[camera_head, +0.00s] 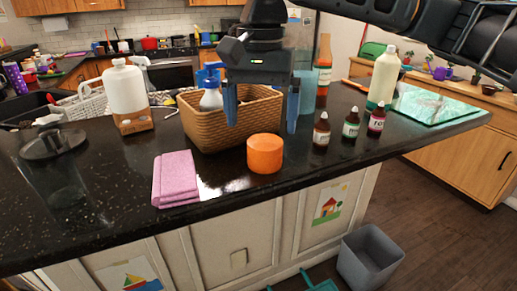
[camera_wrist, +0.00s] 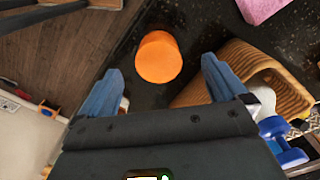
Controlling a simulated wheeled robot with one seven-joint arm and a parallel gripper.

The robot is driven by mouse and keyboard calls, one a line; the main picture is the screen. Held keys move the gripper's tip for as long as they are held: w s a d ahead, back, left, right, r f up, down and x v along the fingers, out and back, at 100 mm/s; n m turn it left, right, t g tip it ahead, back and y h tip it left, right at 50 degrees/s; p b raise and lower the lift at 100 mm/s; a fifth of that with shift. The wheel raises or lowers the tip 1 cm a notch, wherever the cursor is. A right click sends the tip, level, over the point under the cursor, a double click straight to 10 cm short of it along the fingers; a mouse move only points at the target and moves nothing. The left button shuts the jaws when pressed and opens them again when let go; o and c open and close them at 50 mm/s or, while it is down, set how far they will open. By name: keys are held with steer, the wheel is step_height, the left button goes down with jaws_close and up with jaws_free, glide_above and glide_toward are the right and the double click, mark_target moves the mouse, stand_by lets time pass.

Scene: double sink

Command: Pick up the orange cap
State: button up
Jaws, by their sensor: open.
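The orange cap (camera_head: 265,153) is a short, wide cylinder standing on the black speckled counter, in front of the wicker basket. It also shows in the wrist view (camera_wrist: 158,57), ahead of and between my two blue fingertips. My gripper (camera_head: 261,110) is open and empty, above the counter with its fingers pointing down. In the head view the fingers hang over the basket's right part, above the cap and apart from it. In the wrist view my gripper (camera_wrist: 163,80) shows bare counter between its fingers and the cap.
The wicker basket (camera_head: 206,128) stands just behind the cap, with a blue-topped bottle in it. Several small dropper bottles (camera_head: 321,130) stand to the right. A folded pink cloth (camera_head: 175,178) lies left of the cap. The counter's front edge is close; a grey bin (camera_head: 369,258) stands below.

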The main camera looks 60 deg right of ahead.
mark_target(265, 143)
steer(key=f, duration=0.6)
steer(key=shift+s+d+f+p, duration=0.15)
steer(key=shift+d+f+p, duration=0.15)
steer(key=shift+d, duration=0.1)
steer(key=shift+c, duration=0.3)
steer(key=shift+r, duration=0.1)
steer(key=c, duration=1)
steer(key=shift+o, duration=0.2)
